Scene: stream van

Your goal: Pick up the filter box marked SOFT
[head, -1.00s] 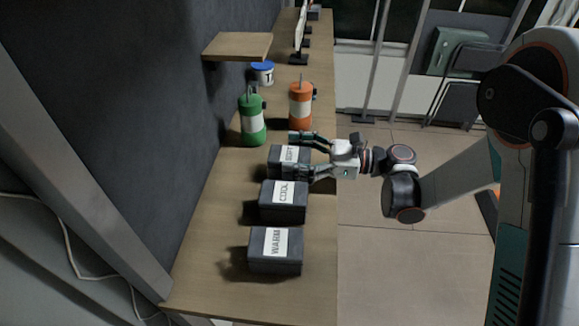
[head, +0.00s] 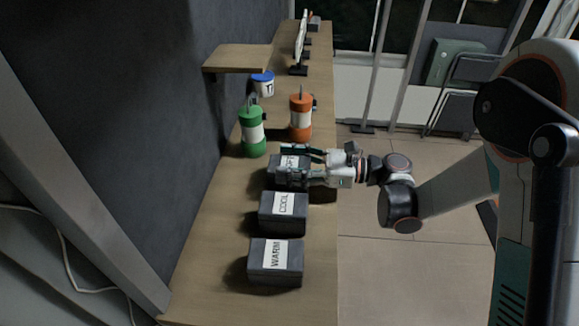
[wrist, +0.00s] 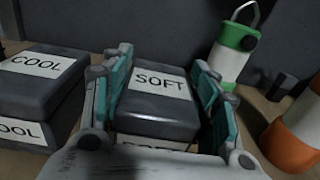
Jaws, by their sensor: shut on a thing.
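The filter box marked SOFT (head: 287,172) is a dark grey box with a white label, on the wooden counter, partly hidden by my gripper in the head view. In the wrist view the SOFT box (wrist: 160,112) lies between my gripper's teal-padded fingers (wrist: 162,98), its label facing up. My gripper (head: 287,162) reaches in from the right and is shut on the box, one finger on each side. I cannot tell whether the box is clear of the counter.
The COOL box (head: 283,214) sits just in front of the SOFT box, and the WARM box (head: 275,262) is nearer still. A green canister (head: 252,132) and an orange canister (head: 300,118) stand behind. A wall shelf (head: 238,58) juts out at the left.

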